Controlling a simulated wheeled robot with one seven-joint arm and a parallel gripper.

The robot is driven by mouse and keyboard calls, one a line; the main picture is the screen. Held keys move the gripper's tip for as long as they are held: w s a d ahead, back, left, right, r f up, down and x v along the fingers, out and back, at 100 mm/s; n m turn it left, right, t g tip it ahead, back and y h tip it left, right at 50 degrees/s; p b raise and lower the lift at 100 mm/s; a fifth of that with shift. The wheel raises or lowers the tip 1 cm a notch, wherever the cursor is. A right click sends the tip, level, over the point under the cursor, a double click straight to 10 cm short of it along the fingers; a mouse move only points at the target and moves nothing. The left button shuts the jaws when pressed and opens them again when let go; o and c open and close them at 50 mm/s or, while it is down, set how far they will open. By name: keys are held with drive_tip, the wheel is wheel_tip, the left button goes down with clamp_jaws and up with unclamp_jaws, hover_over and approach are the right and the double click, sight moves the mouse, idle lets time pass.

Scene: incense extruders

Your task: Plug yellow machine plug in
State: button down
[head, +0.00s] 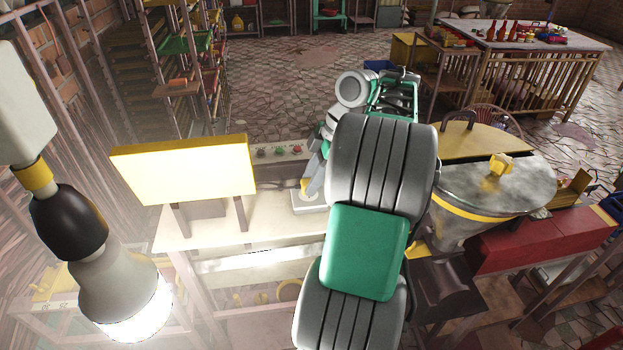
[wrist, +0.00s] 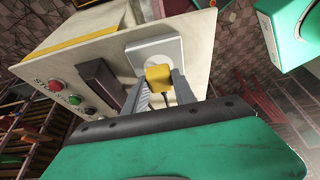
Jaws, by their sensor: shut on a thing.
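My gripper (wrist: 157,88) is shut on the yellow plug (wrist: 159,73), with one finger on each side. A thin dark cable runs back from the plug between the fingers. A white socket (wrist: 150,52) with a round recess sits on the pale machine panel (wrist: 110,62), directly beyond the plug. The plug overlaps the socket's near edge, and I cannot tell whether its front touches or enters the recess; the plug's prongs are hidden. In the head view my gripper (head: 308,186) is small and partly behind my arm, just above the white socket plate (head: 308,202).
In the head view a yellow-edged board (head: 185,170) stands left of the gripper. A large metal pot (head: 485,195) stands to the right. A lit lamp (head: 122,298) hangs front left.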

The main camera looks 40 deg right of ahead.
drive_tip(key=shift+f+b, duration=0.55)
drive_tip(key=shift+f, duration=0.1)
drive_tip(key=c, duration=0.9)
unclamp_jaws()
drive_tip(key=shift+c, duration=0.2)
drive_tip(key=shift+r, duration=0.15)
drive_tip(key=p+v, duration=0.5)
drive_tip(key=v, duration=0.2)
drive_tip(key=shift+r+p, duration=0.3)
drive_tip(key=shift+p, duration=0.05)
drive_tip(key=shift+s, duration=0.15)
